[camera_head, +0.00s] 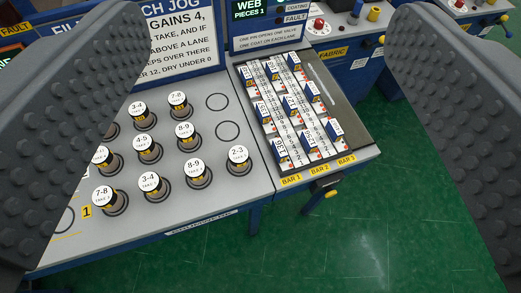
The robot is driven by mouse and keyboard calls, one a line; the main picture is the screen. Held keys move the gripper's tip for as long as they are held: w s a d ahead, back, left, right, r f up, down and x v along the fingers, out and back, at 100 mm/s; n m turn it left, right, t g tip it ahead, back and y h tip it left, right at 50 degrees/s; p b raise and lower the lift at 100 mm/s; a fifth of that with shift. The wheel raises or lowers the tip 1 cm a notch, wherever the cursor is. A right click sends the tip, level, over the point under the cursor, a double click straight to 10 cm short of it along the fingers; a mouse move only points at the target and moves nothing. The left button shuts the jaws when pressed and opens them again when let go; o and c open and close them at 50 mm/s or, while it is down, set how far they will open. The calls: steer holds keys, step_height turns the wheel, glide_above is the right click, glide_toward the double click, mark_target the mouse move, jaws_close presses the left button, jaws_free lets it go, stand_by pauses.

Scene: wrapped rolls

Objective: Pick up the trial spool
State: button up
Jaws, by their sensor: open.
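My gripper (265,22) is open, with its two dark studded fingers at the left and right of the view and nothing between them. Several spools with white round labels stand upright in rows on a grey table at left. Readable ones include a 3-4 spool (139,110), a 7-8 spool (178,100), a 2-3 spool (239,155), a front 8-9 spool (195,170) and a front 3-4 spool (149,183). I cannot tell which one is the trial spool. The left finger hides part of the leftmost spools.
A rack of numbered bars (292,110) with small blue-and-white blocks stands to the right. A sign board (180,35) and a screen (249,9) rise behind. Green floor (370,230) is open at lower right.

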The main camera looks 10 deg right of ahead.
mark_target(235, 151)
steer(key=w+d+f+n+p, duration=0.15)
steer(key=w+d+f, duration=0.35)
steer(key=w+f, duration=0.5)
steer(key=w+d+f+n+p, duration=0.15)
steer(key=w+d+f, duration=0.45)
steer(key=f, duration=0.7)
steer(key=s+a+f+n+g+y, duration=0.15)
steer(key=a+f+y, duration=0.25)
steer(key=f, duration=0.8)
steer(key=s+a+f+n+g+y, duration=0.15)
steer(key=a+f+y, duration=0.25)
steer(key=f, duration=0.7)
steer(key=shift+g, duration=0.3)
steer(key=x, duration=0.7)
steer(key=shift+w+d, duration=0.15)
steer(key=shift+w, duration=0.05)
steer(key=shift+h, duration=0.3)
steer(key=shift+s+f+b+x, duration=0.1)
steer(key=shift+f+b+x, duration=0.1)
steer(key=shift+x, duration=1.45)
steer(key=shift+s+f+b+x, duration=0.1)
steer(key=shift+b+x, duration=0.05)
steer(key=shift+x, duration=1.45)
steer(key=shift+r, duration=0.1)
steer(key=c, duration=1.1)
